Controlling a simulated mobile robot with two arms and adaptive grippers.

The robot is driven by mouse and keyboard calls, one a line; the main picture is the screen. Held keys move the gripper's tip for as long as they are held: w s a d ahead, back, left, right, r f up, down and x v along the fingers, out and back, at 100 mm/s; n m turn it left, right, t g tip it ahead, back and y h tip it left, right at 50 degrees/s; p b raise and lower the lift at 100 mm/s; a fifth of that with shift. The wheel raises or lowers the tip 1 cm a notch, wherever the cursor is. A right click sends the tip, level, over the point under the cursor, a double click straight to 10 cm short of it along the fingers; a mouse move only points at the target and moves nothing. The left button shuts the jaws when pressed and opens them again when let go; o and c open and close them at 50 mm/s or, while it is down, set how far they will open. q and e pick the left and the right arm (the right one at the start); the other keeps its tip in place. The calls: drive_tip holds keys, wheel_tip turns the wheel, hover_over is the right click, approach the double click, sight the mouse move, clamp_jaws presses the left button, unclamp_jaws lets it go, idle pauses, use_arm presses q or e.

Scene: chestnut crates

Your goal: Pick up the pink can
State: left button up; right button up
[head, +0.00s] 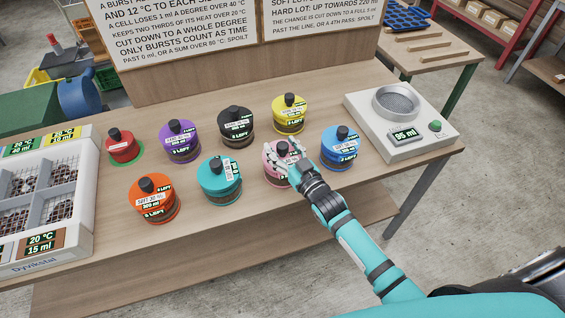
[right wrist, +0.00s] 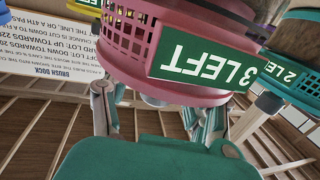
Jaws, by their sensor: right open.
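The pink can (head: 275,178) stands upright on the wooden table, in the front right part of a group of cans, with a dark knob on its lid. My right gripper (head: 284,156) is at its top, with pale fingers spread on either side of the knob. The right wrist view shows the pink can (right wrist: 125,66) close up and upside down, with a green "3 LEFT" label. The open fingers of my right gripper (right wrist: 155,112) lie near its lid end. I cannot tell whether they touch it. My left gripper is not in view.
A blue can (head: 341,150) stands close to the right, a yellow can (head: 289,117) behind, a teal can (head: 219,185) to the left. Black, purple, orange and red cans stand farther left. A scale (head: 418,150) is at the right, a white divided tray (head: 80,225) at the left.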

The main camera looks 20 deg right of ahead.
drive_tip(key=shift+c, duration=0.4)
clamp_jaws()
idle(0.4)
drive_tip(key=shift+r, duration=0.1)
